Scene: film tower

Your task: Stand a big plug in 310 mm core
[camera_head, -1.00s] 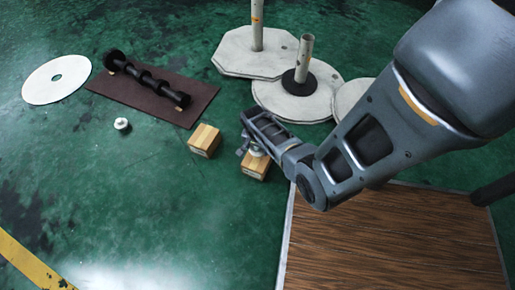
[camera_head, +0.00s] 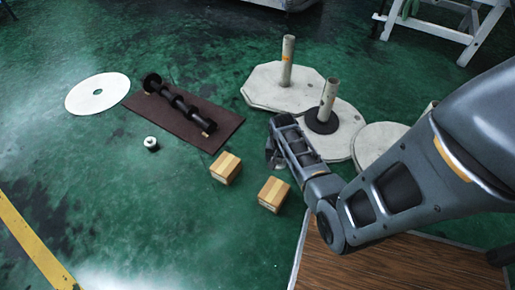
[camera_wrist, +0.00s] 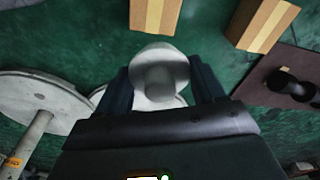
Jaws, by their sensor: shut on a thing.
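In the wrist view my gripper (camera_wrist: 162,88) is shut on a pale grey round plug (camera_wrist: 160,60), which sits between the two dark fingers. In the head view my gripper (camera_head: 275,155) is raised above the floor, behind the right wooden block; the plug is mostly hidden there. One upright core (camera_head: 287,62), with an orange mark, stands on an octagonal plate. Another upright core (camera_head: 328,95) stands in a black ring on a round plate, to the right of my gripper. A third core's top (camera_head: 431,106) is partly hidden by my arm. I cannot tell which is 310 mm.
A brown mat (camera_head: 222,135) carries a black shaft (camera_head: 180,102). A white disc (camera_head: 97,92) lies far left.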

